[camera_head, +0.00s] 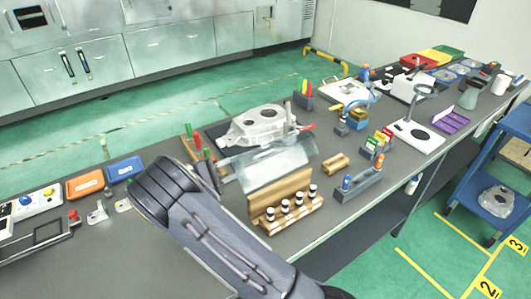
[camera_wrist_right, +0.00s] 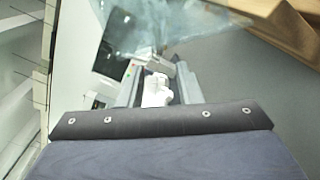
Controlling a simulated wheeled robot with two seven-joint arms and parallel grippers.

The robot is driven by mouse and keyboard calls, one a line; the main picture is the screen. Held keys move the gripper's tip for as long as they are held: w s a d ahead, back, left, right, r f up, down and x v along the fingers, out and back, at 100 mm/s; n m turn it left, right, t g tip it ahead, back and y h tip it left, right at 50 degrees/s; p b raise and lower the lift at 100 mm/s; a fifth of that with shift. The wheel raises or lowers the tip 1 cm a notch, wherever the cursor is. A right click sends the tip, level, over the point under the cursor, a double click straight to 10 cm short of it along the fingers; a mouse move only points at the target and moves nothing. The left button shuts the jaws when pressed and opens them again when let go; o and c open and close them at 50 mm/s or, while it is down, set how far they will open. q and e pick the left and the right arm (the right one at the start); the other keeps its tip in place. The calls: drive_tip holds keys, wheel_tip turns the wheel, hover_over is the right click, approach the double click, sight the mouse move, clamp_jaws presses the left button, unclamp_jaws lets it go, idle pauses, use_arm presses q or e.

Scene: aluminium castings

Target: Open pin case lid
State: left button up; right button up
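The wooden pin case (camera_head: 262,205) stands near the front edge of the table, with several black-and-white pins (camera_head: 285,208) in a row in its front. A clear sheet, apparently its lid (camera_head: 272,166), stands tilted up behind the wooden back. In the right wrist view the clear sheet (camera_wrist_right: 165,30) spans the top, with the wooden case (camera_wrist_right: 295,25) at the upper right. My right gripper (camera_head: 208,176) is at the left end of the lid, largely hidden by my wrist. I cannot tell whether it touches the lid or how its fingers stand. My left gripper is out of view.
A metal casting (camera_head: 258,125) sits behind the lid. Orange (camera_head: 85,183) and blue (camera_head: 124,168) boxes lie to the left. Some tabletop right of the case is bare.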

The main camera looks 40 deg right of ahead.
sight(254, 158)
drive_tip(key=d, duration=0.2)
drive_tip(key=d+p, duration=0.1)
drive_tip(key=d, duration=0.1)
drive_tip(key=d+p, duration=0.1)
drive_tip(key=d, duration=0.2)
drive_tip(key=shift+s, duration=0.4)
drive_tip(key=shift+d, duration=0.25)
clamp_jaws()
